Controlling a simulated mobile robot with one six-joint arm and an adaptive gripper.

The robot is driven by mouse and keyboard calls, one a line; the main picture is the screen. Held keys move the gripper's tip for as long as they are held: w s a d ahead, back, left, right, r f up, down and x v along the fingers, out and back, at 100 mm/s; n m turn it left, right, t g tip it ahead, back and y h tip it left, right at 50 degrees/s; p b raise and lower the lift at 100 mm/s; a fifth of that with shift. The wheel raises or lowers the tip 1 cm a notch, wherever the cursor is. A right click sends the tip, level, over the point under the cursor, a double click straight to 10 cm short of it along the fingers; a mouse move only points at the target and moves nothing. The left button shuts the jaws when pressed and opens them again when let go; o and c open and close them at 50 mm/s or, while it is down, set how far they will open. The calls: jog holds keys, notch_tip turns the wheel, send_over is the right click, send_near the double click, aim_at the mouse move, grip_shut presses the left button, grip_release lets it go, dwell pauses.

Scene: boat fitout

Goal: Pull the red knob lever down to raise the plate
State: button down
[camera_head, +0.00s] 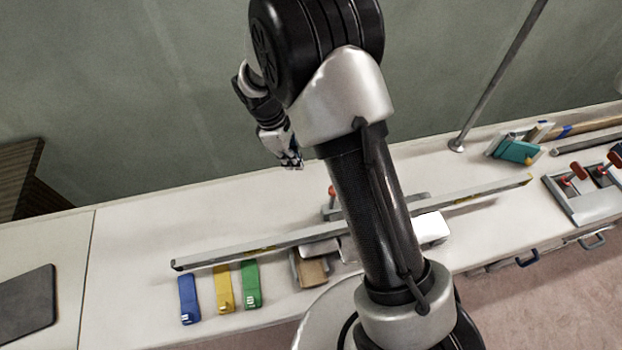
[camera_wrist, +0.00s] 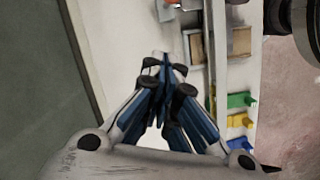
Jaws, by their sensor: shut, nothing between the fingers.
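A red knob (camera_head: 332,191) shows just left of my arm in the head view, on a small mount on the white counter behind a long grey rail; my arm hides much of what is around it. In the wrist view, a red-orange patch (camera_wrist: 174,3) at the top edge looks like this knob, but it is cut off. My gripper (camera_head: 291,163) is shut and empty, above the counter to the left of and apart from the knob. Its closed fingers show in the wrist view (camera_wrist: 165,65). A light metal plate (camera_head: 432,229) lies right of my arm; I cannot tell whether it is the lever's plate.
The long rail (camera_head: 215,254) crosses the counter (camera_head: 140,235). Blue (camera_head: 188,298), yellow (camera_head: 223,289) and green (camera_head: 251,284) pieces lie in front of it. A wooden block (camera_head: 313,272) sits near the middle. Other red-handled fixtures (camera_head: 578,170) and a thin pole (camera_head: 490,85) stand right.

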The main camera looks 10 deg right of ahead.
dwell(0.3)
jog(key=s+d+f+b, duration=0.2)
jog(key=d+f, duration=0.4)
jog(key=f, duration=0.3)
jog(key=shift+s+f+b, duration=0.2)
jog(key=shift+f+b, duration=0.2)
jog(key=shift+b, duration=0.3)
jog(key=shift+d+r+y+p, duration=0.2)
jog(key=shift+d+y+p, duration=0.1)
jog(key=shift+d+p, duration=0.25)
